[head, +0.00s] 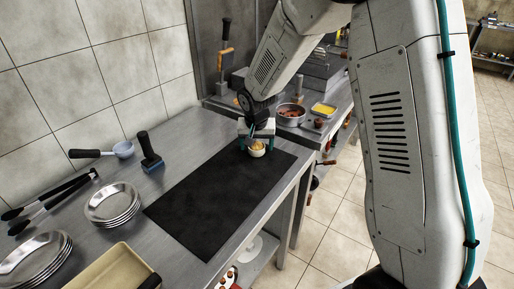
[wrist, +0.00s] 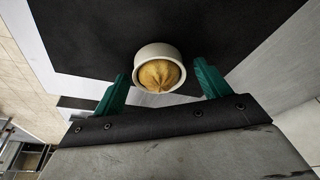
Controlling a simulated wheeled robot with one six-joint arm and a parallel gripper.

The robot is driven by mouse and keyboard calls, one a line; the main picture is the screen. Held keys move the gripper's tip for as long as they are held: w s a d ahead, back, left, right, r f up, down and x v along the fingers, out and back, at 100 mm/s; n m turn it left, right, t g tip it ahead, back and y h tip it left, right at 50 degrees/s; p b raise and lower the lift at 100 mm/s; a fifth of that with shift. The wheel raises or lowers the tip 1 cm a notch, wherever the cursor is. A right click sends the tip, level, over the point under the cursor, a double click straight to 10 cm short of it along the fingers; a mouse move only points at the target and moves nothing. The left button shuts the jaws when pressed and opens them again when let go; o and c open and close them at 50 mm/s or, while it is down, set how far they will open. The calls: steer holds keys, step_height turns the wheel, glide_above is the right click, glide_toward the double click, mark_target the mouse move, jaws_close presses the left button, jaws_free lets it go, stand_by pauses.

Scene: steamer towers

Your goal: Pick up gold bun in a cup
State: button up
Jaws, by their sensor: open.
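The gold bun (wrist: 159,74) sits in a small white cup (wrist: 146,51). In the head view the bun (head: 257,146) and its cup (head: 257,153) are at the far end of the black mat (head: 205,205). My gripper (wrist: 160,88) is open, with one teal finger on each side of the cup's near edge in the wrist view. Gaps show between the fingers and the cup. In the head view my gripper (head: 256,139) is directly by the cup and partly hides it.
Stacked metal plates (head: 113,204), tongs (head: 50,205), a ladle (head: 122,149) and a brush (head: 150,160) lie left of the mat. A beige tray (head: 112,270) is at the front. A round pan (head: 291,114) and a yellow-filled tray (head: 323,109) stand beyond. Most of the mat is clear.

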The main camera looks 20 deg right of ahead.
mark_target(257, 142)
steer(key=c, duration=1.3)
steer(key=shift+r, duration=0.1)
steer(key=shift+r, duration=0.5)
steer(key=v, duration=0.2)
steer(key=shift+s+r, duration=0.25)
steer(key=shift+r, duration=0.1)
steer(key=s, duration=0.5)
steer(key=s+a+r, duration=0.1)
steer(key=s, duration=0.4)
steer(key=s+a, duration=0.1)
steer(key=s, duration=0.3)
steer(key=shift+s+a+r, duration=0.15)
steer(key=shift+s+a, duration=0.05)
steer(key=shift+s, duration=0.2)
